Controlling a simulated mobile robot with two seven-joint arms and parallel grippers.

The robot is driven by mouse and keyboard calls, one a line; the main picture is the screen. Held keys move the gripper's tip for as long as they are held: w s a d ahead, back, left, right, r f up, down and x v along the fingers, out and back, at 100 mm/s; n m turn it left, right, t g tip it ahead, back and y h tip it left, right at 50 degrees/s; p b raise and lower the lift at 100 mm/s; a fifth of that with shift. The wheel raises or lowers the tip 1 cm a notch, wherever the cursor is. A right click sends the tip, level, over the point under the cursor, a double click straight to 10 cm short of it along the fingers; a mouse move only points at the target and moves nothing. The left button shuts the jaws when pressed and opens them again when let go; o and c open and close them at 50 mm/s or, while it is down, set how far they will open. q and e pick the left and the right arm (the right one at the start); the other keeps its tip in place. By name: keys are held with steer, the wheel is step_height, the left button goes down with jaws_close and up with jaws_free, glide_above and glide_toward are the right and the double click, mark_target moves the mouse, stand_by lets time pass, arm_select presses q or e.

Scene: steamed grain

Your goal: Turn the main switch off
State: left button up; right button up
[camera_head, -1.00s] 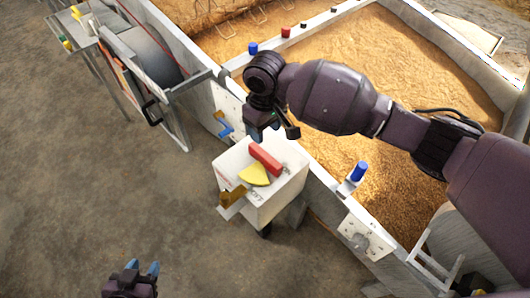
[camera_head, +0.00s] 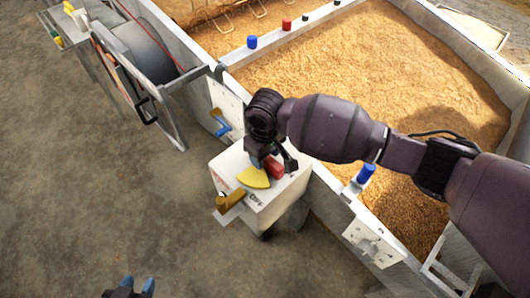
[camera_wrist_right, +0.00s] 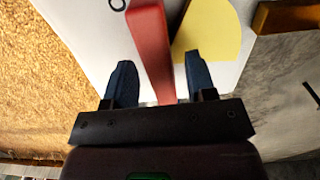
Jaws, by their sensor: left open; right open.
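The main switch is a red lever (camera_head: 276,170) on top of a white box (camera_head: 275,208), beside a yellow wedge (camera_head: 253,178). Part of the lever is hidden by my right gripper (camera_head: 271,157) in the head view. In the right wrist view the red lever (camera_wrist_right: 150,45) lies between the two open fingers of my right gripper (camera_wrist_right: 159,80), with a gap on each side. The yellow wedge (camera_wrist_right: 212,30) is partly behind one finger. "OFF" is printed near the box's front edge. My left gripper (camera_head: 136,287) is open at the bottom edge, far from the box, mostly cut off.
A brown handle (camera_head: 229,202) sticks out of the box's front left side. A blue lever (camera_head: 220,125) is on the trough wall behind it. A blue knob (camera_head: 366,172) stands on the rim at right. The grain trough (camera_head: 400,75) lies behind.

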steer(key=c, duration=0.9)
arm_select(q)
steer(key=shift+s+f, duration=0.1)
steer(key=shift+s, duration=0.25)
arm_select(e)
jaws_close()
arm_select(q)
steer(key=shift+w, duration=0.1)
